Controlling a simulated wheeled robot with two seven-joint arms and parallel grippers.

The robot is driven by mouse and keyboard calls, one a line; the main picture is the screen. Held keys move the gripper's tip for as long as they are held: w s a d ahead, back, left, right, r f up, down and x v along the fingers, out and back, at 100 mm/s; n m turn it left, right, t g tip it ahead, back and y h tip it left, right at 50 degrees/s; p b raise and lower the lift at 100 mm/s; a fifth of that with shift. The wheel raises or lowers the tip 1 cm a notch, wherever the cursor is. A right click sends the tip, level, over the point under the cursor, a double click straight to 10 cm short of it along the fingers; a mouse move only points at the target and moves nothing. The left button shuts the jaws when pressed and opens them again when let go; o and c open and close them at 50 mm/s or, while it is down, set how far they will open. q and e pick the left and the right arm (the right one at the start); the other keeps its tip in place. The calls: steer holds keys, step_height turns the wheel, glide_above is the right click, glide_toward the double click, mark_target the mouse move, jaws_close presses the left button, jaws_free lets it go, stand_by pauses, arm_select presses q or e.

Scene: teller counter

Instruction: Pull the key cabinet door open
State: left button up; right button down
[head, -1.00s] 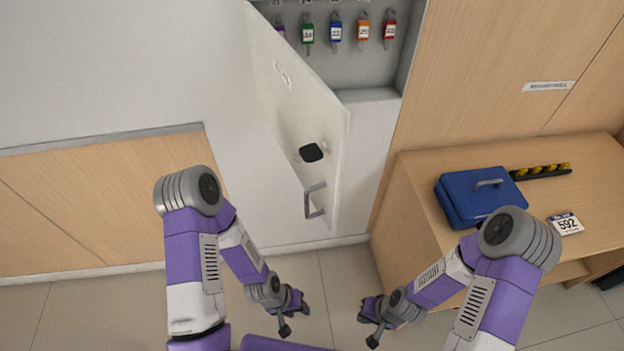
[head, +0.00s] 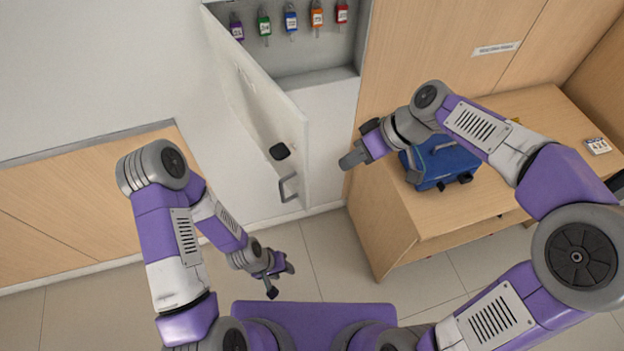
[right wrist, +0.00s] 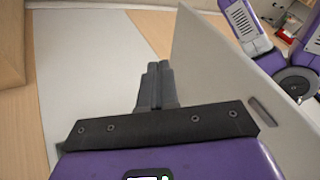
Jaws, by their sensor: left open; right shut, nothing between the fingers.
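The white key cabinet door (head: 255,115) stands partly open in the head view, swung out from its left side. My left gripper (head: 279,272) is open and empty, low, below the handle in the picture.
Several coloured key tags (head: 290,17) hang inside the cabinet (head: 320,78). A wooden desk (head: 385,225) stands at right with a blue box (head: 450,165), partly behind my right arm, and a number card (head: 597,146). The floor below the door is clear.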

arm_select(q)
steer(key=shift+r+p, duration=0.3)
steer(key=shift+p, duration=0.05)
arm_select(e)
steer(key=s+a+f, duration=0.2)
steer(key=a+f, duration=0.5)
steer(key=a, duration=0.1)
steer(key=shift+a, duration=0.15)
